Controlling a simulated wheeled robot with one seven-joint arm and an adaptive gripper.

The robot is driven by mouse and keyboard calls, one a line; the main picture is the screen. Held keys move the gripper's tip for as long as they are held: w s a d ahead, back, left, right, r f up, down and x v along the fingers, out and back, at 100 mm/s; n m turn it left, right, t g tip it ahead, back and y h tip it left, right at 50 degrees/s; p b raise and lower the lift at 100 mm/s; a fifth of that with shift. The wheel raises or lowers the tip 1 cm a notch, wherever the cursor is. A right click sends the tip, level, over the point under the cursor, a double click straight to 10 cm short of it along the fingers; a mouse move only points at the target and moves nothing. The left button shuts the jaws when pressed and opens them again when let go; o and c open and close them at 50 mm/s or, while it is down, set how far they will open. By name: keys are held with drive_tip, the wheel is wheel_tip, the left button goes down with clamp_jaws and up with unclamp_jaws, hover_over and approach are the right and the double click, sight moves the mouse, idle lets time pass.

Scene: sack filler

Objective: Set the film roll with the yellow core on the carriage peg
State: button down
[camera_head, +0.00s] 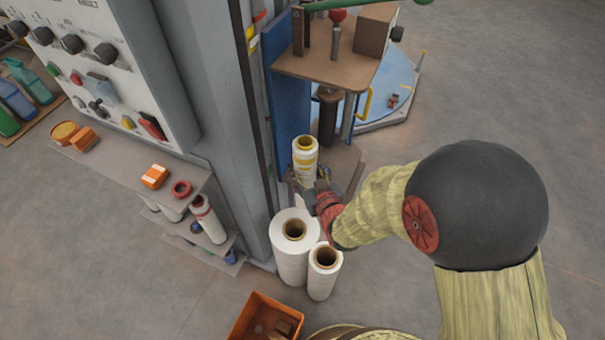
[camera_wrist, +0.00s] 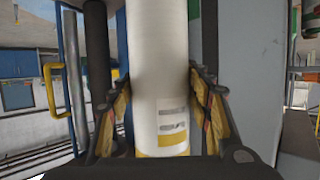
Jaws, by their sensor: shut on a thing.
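The film roll with the yellow core (camera_head: 305,158) is white with yellow bands and stands upright in my gripper (camera_head: 309,178). In the wrist view the roll (camera_wrist: 158,75) fills the middle, with my gripper's fingers (camera_wrist: 157,110) shut on it from both sides. The carriage (camera_head: 345,160) shows as a brown plate behind and right of the roll, low beside the blue mast. The carriage peg cannot be made out. Whether the roll's bottom touches the carriage is hidden by my gripper.
Two white rolls with brown cores, a larger one (camera_head: 294,250) and a smaller one (camera_head: 324,272), stand below my gripper. An orange crate (camera_head: 262,318) is at the bottom. A grey column (camera_head: 215,100) and a shelf (camera_head: 135,160) stand left. An upper brown plate (camera_head: 335,68) overhangs behind the roll. Open floor lies right.

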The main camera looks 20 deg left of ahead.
drive_tip(key=w+d, duration=0.1)
drive_tip(key=w, duration=1.6)
drive_tip(key=shift+d, duration=0.15)
idle(0.9)
drive_tip(key=shift+w, duration=0.15)
